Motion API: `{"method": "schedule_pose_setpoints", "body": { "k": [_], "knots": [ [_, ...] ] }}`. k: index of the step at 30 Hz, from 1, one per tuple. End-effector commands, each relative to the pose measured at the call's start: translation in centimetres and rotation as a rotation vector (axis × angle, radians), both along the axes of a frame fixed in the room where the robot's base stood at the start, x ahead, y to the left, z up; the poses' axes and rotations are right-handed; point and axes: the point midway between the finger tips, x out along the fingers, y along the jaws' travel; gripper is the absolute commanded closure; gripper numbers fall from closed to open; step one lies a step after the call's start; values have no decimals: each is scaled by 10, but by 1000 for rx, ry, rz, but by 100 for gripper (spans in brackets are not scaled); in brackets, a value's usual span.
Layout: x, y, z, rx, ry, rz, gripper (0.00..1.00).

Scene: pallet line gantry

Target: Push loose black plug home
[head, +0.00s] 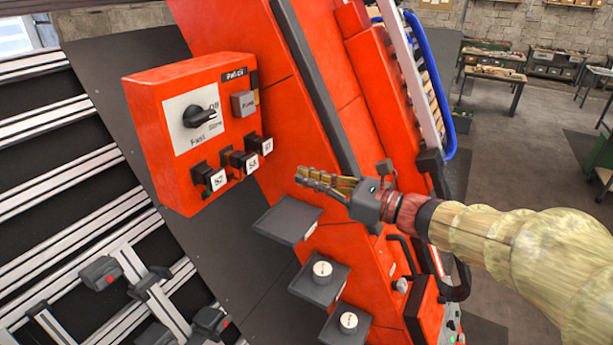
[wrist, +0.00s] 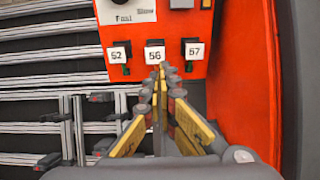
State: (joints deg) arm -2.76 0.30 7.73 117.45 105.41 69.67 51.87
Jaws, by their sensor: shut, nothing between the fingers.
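Three black plugs sit in a row on the lower front of the tilted red control box (head: 150,130). They carry white tags that read like 52, 56 and 57: the 52 plug (head: 203,173), the 56 plug (head: 231,157) and the 57 plug (head: 252,141). I cannot tell for sure which one is loose. My gripper (head: 299,178) is shut and empty, to the right of the plugs and apart from them in the head view. In the wrist view the fingertips (wrist: 163,68) point at the middle plug, just under its tag (wrist: 154,53), and partly hide that plug.
A rotary switch (head: 201,117) and a grey button (head: 243,103) sit above the plugs. Grey shelves (head: 288,222), two with white round knobs, stick out below my gripper. A red frame (head: 290,90) stands behind. Aluminium rails (head: 60,190) lie to the left.

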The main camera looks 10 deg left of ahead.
Motion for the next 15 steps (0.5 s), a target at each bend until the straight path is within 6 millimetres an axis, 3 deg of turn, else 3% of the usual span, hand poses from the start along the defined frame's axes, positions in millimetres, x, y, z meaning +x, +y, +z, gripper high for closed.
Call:
{"method": "schedule_pose_setpoints", "body": {
  "k": [9,15],
  "knots": [
    [23,60,1,-1,0,5,100],
    [35,87,1,-2,0,3,100]
  ]
}}
